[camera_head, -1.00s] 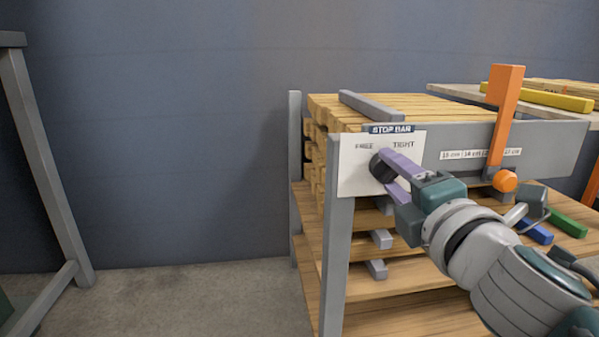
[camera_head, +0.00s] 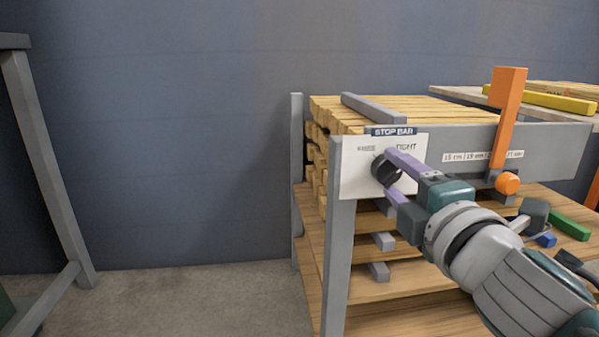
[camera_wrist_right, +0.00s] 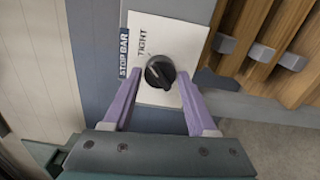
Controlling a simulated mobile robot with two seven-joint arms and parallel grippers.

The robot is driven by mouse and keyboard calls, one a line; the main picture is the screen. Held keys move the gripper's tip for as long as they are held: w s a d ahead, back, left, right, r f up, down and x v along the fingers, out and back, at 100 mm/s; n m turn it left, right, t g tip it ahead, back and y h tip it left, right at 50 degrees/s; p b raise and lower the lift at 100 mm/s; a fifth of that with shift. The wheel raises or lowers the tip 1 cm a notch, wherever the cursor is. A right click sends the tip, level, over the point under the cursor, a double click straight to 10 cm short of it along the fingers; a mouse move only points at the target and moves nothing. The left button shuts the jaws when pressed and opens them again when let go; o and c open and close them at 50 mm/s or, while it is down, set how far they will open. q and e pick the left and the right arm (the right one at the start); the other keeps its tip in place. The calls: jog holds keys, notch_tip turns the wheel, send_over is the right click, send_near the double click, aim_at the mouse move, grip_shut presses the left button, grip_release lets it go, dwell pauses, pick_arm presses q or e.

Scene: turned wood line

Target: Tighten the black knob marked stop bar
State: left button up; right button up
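The black knob (camera_head: 383,171) sits on a white plate (camera_head: 352,184) under a dark label reading STOP BAR (camera_head: 393,131). The plate carries a TIGHT mark to the upper right and a second mark to the upper left, partly unreadable. My right gripper (camera_head: 396,178) is at the knob, its purple fingers spread. My left gripper is not in view.
The plate is on the front post of a rack (camera_head: 337,240) stacked with wood strips. An orange upright (camera_head: 508,110) with an orange knob (camera_head: 507,183) stands on the grey bar (camera_head: 555,145) to the right. Blue and green blocks (camera_head: 570,224) lie on the shelf.

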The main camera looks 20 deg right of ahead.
jog(key=o, duration=0.3)
jog(key=v, duration=1)
